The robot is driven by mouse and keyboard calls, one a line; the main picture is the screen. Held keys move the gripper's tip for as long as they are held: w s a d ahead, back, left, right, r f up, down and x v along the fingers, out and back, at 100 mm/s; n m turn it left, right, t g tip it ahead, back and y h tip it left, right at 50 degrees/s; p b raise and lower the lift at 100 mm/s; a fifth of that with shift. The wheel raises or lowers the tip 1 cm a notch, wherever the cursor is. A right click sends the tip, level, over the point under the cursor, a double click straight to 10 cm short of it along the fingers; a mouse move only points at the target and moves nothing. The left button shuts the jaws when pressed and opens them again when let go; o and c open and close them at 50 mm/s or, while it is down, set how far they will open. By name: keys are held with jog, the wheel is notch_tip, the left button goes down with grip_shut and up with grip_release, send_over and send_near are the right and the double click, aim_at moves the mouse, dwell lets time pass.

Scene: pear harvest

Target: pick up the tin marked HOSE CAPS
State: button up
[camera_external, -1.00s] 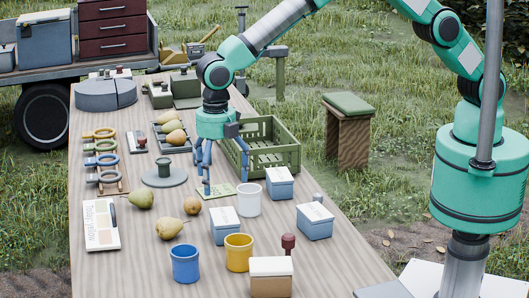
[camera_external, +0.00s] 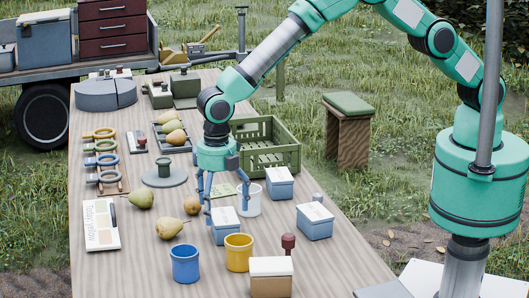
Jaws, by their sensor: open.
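Several small tins with pale lids stand on the table: a blue one (camera_external: 226,232) near the middle, one behind it to the right (camera_external: 280,188), one further right (camera_external: 315,228), and a tan one (camera_external: 270,284) at the front. The lid markings are too small to read, so I cannot tell which is HOSE CAPS. My gripper (camera_external: 226,207) points down with its blue fingers apart and nothing between them. It is over the back of the middle blue tin, and a finger overlaps the white cup (camera_external: 253,206) in the picture.
A blue cup (camera_external: 185,266), a yellow cup (camera_external: 238,258) and a dark red-handled stamp (camera_external: 288,243) stand close by. Pears (camera_external: 170,228) lie to the left. A green crate (camera_external: 285,150) is behind.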

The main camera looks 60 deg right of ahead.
aim_at(219, 216)
jog(key=shift+f+b, duration=0.75)
jog(key=shift+f, duration=1.85)
jog(key=shift+c, duration=0.2)
jog(key=c, duration=1.4)
jog(key=shift+c, duration=0.2)
jog(key=shift+r, duration=0.1)
jog(key=shift+r+p, duration=1)
jog(key=shift+r, duration=3.95)
